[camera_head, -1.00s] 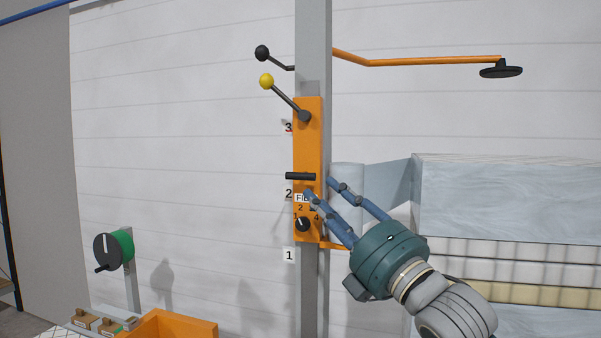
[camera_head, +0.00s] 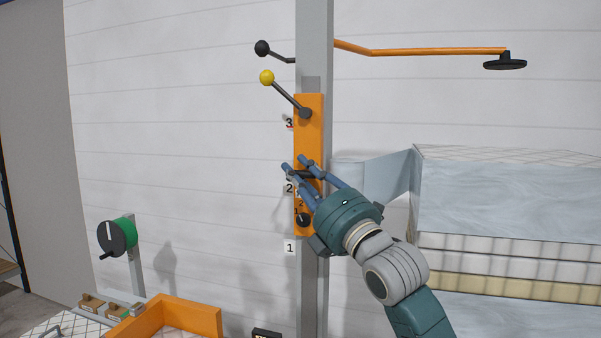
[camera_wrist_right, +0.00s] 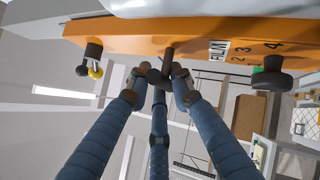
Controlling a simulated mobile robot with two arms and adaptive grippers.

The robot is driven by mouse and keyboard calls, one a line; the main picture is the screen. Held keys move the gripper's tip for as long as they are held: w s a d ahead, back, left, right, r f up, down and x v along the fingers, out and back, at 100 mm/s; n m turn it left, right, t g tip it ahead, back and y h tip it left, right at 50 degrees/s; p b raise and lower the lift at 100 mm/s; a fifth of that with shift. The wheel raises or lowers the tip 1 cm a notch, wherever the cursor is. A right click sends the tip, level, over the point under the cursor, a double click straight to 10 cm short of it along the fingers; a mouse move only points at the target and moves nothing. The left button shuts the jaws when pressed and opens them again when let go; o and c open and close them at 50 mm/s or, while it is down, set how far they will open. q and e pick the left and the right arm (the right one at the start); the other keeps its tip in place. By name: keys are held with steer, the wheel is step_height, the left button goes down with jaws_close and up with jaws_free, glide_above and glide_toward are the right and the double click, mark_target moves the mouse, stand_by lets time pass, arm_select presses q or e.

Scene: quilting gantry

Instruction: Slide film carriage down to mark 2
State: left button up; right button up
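The orange film carriage (camera_head: 312,140) sits on the grey upright post (camera_head: 313,50). Its black bar handle (camera_head: 303,174) is slightly above the number 2 mark (camera_head: 289,188). The handle also shows end-on in the wrist view (camera_wrist_right: 159,77). My right gripper (camera_head: 295,164) reaches the carriage from the lower right. Its fingers (camera_wrist_right: 159,76) lie on either side of the handle, still apart, with no clear grip on it. The fingers partly cover the film label and dial numbers. My left gripper is not in view.
A yellow-knobbed lever (camera_head: 267,78) sits at the carriage top, and a dark dial knob (camera_head: 303,219) lies close below my fingers. An orange arm (camera_head: 430,49) extends right. Stacked bedding (camera_head: 510,195) stands right of the post. Open wall space lies left.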

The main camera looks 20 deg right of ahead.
jaws_close()
step_height(320, 180, down, 14)
steer(key=b, duration=0.9)
steer(key=shift+f, duration=0.2)
steer(key=shift+d, duration=0.1)
steer(key=o, duration=0.5)
jaws_free()
steer(key=shift+d, duration=0.1)
